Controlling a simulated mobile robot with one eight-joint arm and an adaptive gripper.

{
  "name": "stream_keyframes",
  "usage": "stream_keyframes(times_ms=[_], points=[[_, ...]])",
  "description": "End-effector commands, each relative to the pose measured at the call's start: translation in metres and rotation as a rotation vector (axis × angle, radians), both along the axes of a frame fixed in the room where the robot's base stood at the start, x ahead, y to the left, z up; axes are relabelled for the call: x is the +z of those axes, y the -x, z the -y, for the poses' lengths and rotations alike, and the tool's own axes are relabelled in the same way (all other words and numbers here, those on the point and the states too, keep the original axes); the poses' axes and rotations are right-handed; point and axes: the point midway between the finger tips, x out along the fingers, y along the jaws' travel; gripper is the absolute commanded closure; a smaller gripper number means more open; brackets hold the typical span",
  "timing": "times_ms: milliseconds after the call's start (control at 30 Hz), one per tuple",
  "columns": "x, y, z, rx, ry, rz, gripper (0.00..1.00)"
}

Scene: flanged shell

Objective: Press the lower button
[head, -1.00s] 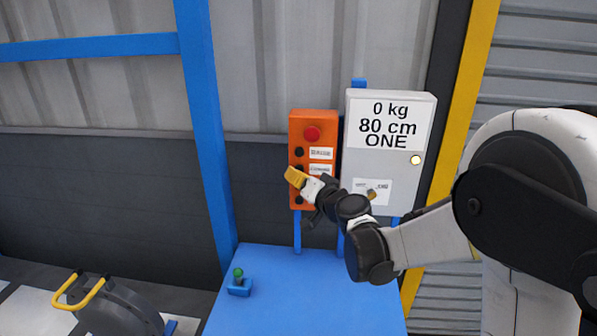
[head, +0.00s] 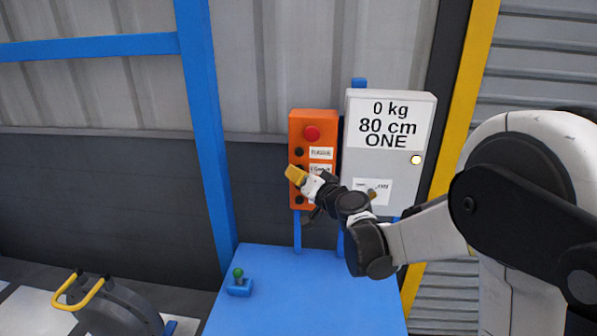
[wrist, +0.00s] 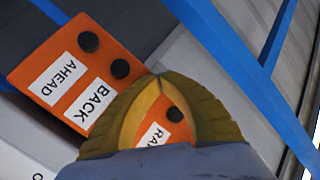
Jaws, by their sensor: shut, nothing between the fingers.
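The orange control box (head: 312,114) has a red button (head: 312,133) on top and a column of black buttons on its left side. The black button (head: 299,152) below the red one is clear of my gripper. The second button down is mostly hidden behind my yellow fingertips (head: 291,173). The bottom black button (head: 299,200) shows under them. In the wrist view my fingers (wrist: 160,82) are shut and empty, over the gap between the BACK button (wrist: 120,68) and a button (wrist: 174,114) labelled "RA…". No LOWER label is readable. I cannot tell whether the fingertips touch the box.
A grey cabinet (head: 420,125) reading "0 kg, 80 cm, ONE" stands right of the box. A blue table (head: 300,295) with a small green-knobbed joystick (head: 238,280) lies below. A blue post (head: 207,130) stands to the left.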

Motion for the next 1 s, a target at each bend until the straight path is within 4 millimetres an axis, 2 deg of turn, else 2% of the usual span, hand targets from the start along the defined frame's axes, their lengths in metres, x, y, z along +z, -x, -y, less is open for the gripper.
stream_keyframes(times_ms=[1000], points=[[0.001, -0.013, 0.004, -0.004, 0.000, 0.001, 1.00]])
